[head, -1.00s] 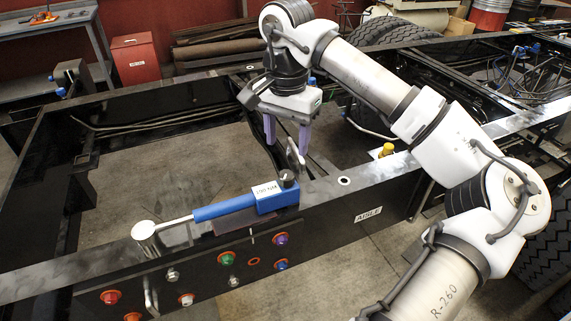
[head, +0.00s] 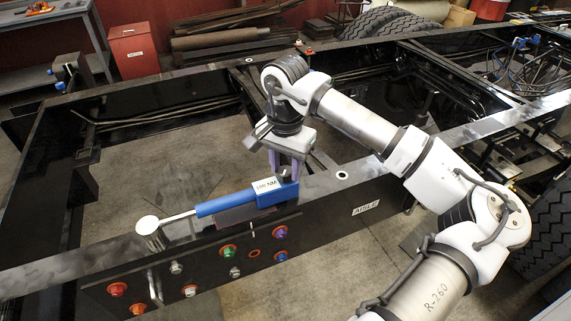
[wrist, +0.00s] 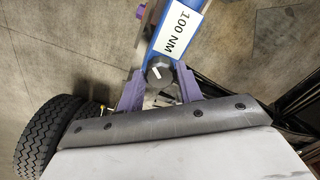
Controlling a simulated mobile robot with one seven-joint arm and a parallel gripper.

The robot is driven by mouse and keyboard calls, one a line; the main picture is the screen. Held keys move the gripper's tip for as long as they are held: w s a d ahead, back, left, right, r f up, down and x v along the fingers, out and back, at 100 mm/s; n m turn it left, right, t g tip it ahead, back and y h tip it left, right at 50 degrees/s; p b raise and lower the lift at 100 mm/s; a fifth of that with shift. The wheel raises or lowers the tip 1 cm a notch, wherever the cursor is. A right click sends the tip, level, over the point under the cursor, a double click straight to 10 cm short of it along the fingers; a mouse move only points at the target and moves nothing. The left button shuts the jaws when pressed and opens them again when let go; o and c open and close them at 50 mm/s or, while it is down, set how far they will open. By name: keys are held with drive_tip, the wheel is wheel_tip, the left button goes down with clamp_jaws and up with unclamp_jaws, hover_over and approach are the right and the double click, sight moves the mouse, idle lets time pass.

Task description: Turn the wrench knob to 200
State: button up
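The wrench, with a blue body (head: 232,203) and a pale metal shaft with a round head, lies along the black chassis rail (head: 345,178). Its label (wrist: 169,38) reads 100 NM in the wrist view. The dark grey wrench knob (wrist: 158,71), with a white mark, is at the body's near end. My gripper (wrist: 160,78) has two purple fingers, open, one on each side of the knob with only narrow gaps; firm contact is not visible. In the head view my gripper (head: 286,172) is down at the wrench's right end and largely hides the knob.
Coloured bolts (head: 229,251) line the rail's side below the wrench. A label reading AISLE (head: 370,208) is to their right. A red bin (head: 134,50) and tyres (head: 385,20) stand behind. The floor inside the frame is open.

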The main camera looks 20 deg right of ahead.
drive_tip(key=c, duration=0.5)
drive_tip(key=shift+f+b, duration=0.1)
drive_tip(key=shift+b, duration=0.35)
drive_tip(key=shift+f+m+b, duration=0.15)
drive_tip(key=shift+m+b, duration=0.95)
drive_tip(key=shift+b, duration=0.15)
drive_tip(key=m+b, duration=0.2)
drive_tip(key=b, duration=0.1)
drive_tip(key=shift+m, duration=0.3)
drive_tip(key=m+b, duration=0.4)
drive_tip(key=m, duration=0.3)
drive_tip(key=m+b, duration=0.1)
drive_tip(key=m, duration=0.1)
drive_tip(key=m+b, duration=0.1)
drive_tip(key=shift+r+m, duration=0.25)
drive_tip(key=shift+m, duration=0.15)
